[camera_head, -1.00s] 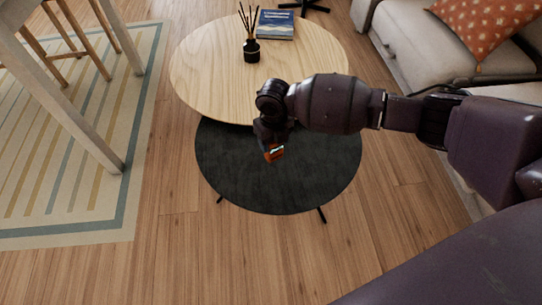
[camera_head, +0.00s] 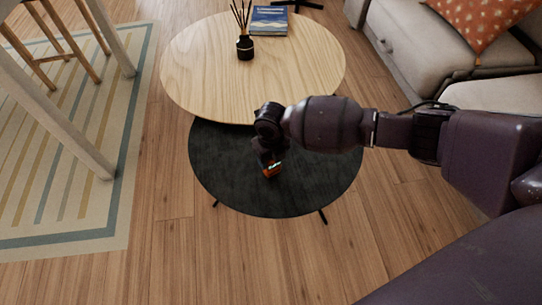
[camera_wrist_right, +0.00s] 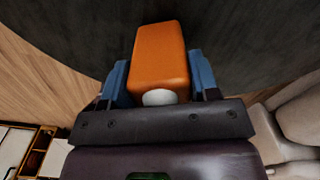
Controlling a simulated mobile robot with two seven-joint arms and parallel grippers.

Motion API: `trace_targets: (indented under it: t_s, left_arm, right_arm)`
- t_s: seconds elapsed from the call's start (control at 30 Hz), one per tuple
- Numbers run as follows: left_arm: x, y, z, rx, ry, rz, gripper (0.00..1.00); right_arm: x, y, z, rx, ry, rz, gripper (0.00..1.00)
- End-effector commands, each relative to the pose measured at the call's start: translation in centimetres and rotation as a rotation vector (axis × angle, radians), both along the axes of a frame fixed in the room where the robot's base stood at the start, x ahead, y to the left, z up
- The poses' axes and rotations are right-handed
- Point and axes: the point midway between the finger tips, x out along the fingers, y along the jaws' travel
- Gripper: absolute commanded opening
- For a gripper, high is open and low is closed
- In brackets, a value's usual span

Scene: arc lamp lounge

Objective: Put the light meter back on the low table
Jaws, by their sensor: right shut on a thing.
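The light meter is a small orange block with a dark, pale-marked face (camera_head: 272,171). It also shows in the right wrist view (camera_wrist_right: 160,52), with a white round part at its near end. My right gripper (camera_head: 267,162) is shut on it, with a blue finger on each side in the wrist view. The meter is over the dark round table (camera_head: 315,180), the lower of two round tables. I cannot tell whether it touches the top. My left gripper is not in view.
A light wooden round table (camera_head: 205,80) overlaps the dark table's far edge. It holds a black reed diffuser (camera_head: 245,47) and a blue book (camera_head: 269,20). A beige sofa (camera_head: 410,45) stands at right. The visible dark tabletop is otherwise bare.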

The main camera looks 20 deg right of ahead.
Motion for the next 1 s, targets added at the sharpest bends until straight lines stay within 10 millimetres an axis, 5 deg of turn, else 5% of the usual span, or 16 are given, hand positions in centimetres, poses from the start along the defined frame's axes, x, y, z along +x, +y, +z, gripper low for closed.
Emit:
trace_targets:
  t_s: [0.2, 0.23, 0.4, 0.73, 1.0]
  left_arm:
    - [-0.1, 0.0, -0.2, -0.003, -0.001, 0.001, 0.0]
    - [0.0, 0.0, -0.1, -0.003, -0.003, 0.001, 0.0]
    - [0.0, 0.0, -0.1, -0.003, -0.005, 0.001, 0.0]
    - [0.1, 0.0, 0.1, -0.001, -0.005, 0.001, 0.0]
    - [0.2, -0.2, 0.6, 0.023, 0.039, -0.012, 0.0]
  right_arm:
    - [0.0, 0.0, -0.5, 0.0, 0.001, 0.0, 0.23]
    - [0.0, 0.0, -0.4, 0.0, 0.001, 0.0, 0.58]
    - [0.0, 0.0, -0.4, 0.0, 0.0, 0.0, 0.81]
    - [0.0, 0.0, 0.1, 0.0, -0.001, 0.0, 0.81]
    - [0.3, 0.0, 4.8, 0.0, -0.012, -0.001, 0.81]
